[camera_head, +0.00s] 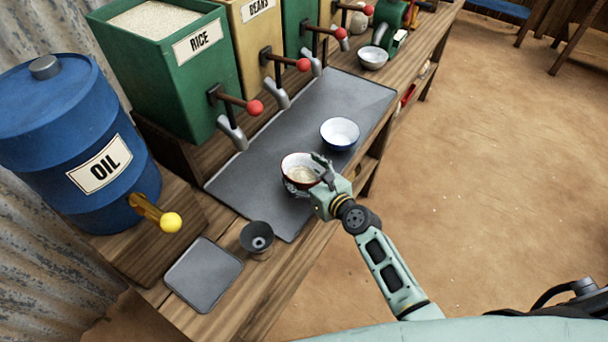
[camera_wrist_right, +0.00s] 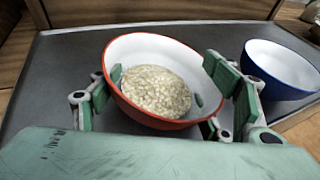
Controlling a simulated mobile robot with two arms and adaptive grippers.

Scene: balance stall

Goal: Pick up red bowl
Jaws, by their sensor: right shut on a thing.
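The red bowl (camera_head: 297,165) is red outside and white inside, and sits at the front part of the grey mat. In the right wrist view the red bowl (camera_wrist_right: 118,85) holds a pile of pale grains (camera_wrist_right: 158,90). My right gripper (camera_head: 308,176) is at the bowl's near right side. In the right wrist view my right gripper (camera_wrist_right: 165,92) has its fingers on either side of the bowl, shut on it. I cannot tell whether the bowl is lifted clear of the mat. My left gripper is not in view.
A blue bowl (camera_head: 340,134) stands close by on the grey mat (camera_head: 250,190). Rice (camera_head: 160,60) and beans (camera_head: 258,30) dispensers with red-knobbed levers line the back. A blue oil drum (camera_head: 75,130), a dark funnel (camera_head: 257,240) and a square grey plate (camera_head: 203,275) are at left.

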